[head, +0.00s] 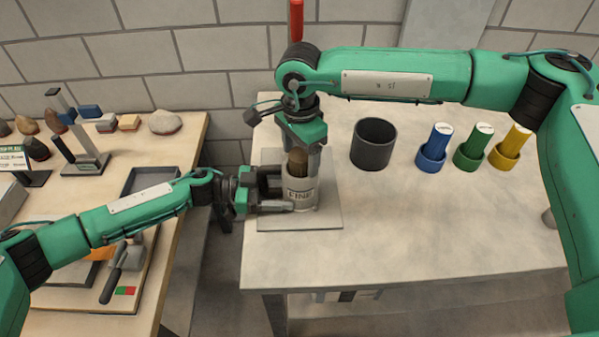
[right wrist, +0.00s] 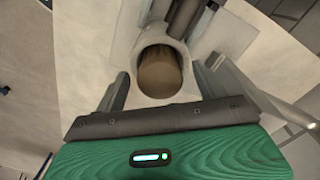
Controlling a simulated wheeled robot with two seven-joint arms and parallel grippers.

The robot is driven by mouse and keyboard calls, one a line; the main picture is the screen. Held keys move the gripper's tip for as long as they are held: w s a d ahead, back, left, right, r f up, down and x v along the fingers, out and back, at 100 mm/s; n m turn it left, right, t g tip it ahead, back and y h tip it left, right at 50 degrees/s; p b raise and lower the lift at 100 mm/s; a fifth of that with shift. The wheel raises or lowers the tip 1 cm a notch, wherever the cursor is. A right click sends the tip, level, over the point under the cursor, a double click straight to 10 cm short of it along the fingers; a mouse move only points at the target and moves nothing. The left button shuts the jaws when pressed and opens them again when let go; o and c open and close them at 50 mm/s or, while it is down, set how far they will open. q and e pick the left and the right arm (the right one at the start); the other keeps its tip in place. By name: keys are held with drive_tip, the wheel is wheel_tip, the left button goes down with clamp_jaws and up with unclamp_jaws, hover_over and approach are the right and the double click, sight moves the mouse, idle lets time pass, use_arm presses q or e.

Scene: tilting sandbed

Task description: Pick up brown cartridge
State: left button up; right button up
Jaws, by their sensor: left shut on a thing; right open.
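The brown cartridge (head: 298,160) stands upright in a pale grey cup (head: 301,197) lettered FINE, with its upper part showing above the rim. In the right wrist view, the round brown top of the cartridge (right wrist: 158,74) sits inside the cup's pale rim (right wrist: 145,52). My left gripper (head: 287,196) comes from the left and is shut on the cup. My right gripper (head: 301,150) points down over the cartridge, open. In the right wrist view, its fingers stand apart on either side of the cartridge and cup rim, with nothing visibly held.
A square plate (head: 325,219) lies under the cup. A dark grey container (head: 375,145) stands to the right, then blue (head: 434,147), green (head: 473,147) and yellow (head: 511,147) cartridges in holders. The table front is clear. A gap separates the left table (head: 187,150), which holds rocks and tools.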

use_arm(q)
drive_tip(key=shift+d, duration=0.1)
use_arm(e)
drive_tip(key=shift+f, duration=0.4)
use_arm(q)
drive_tip(key=shift+s, duration=0.1)
use_arm(e)
drive_tip(key=c, duration=1.5)
drive_tip(key=shift+r, duration=0.1)
wheel_tip(320, 180, up, 28)
use_arm(q)
drive_tip(key=o, duration=0.8)
drive_tip(key=shift+o, duration=0.2)
